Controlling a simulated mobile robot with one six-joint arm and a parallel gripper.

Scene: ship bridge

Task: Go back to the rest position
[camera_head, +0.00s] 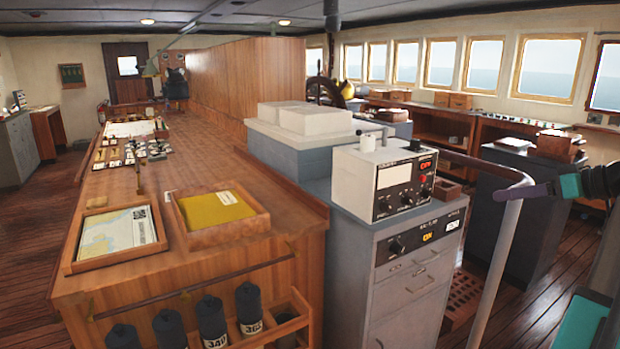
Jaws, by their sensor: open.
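My arm enters at the right edge, with dark links and teal joint covers. My gripper (526,192) is the narrow dark end that points left from the teal cover, in front of the bend of a grey handrail (508,235) in the picture. It is seen small and from the side, and nothing shows in it. I cannot tell whether it touches the rail.
A long wooden counter (190,185) bears a framed chart (112,237) and a wooden tray with a yellow sheet (217,209). Dark labelled cylinders stand in a rack at its front. A grey cabinet (400,300) carries a white instrument box (384,178). Open floor lies at left.

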